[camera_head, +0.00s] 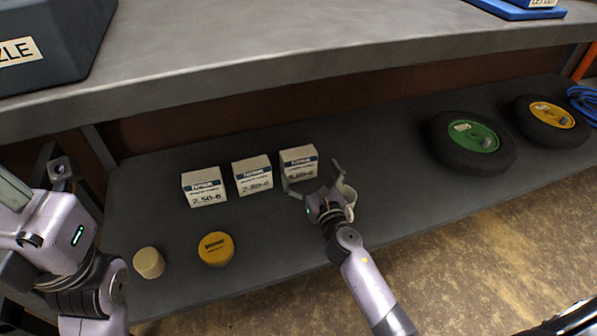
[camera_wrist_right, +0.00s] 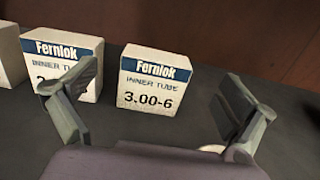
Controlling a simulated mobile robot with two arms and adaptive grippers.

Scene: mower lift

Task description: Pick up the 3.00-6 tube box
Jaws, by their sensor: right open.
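The 3.00-6 tube box (camera_head: 298,160) is the rightmost of three white boxes with a blue band on the lower shelf. In the right wrist view the 3.00-6 tube box (camera_wrist_right: 152,82) stands upright with its label facing me. My right gripper (camera_head: 312,180) is open and empty just in front of this box. In the right wrist view its fingers (camera_wrist_right: 158,105) spread to either side, with the box beyond and between them.
The middle box (camera_head: 252,175) stands close on the left, with the 2.50-6 box (camera_head: 204,187) beyond it. A yellow tin (camera_head: 215,248) and a cream cylinder (camera_head: 149,262) stand nearer. A white rounded item (camera_head: 347,196) is partly behind my right gripper. Wheels (camera_head: 472,143) lie right. The bench top (camera_head: 250,50) overhangs.

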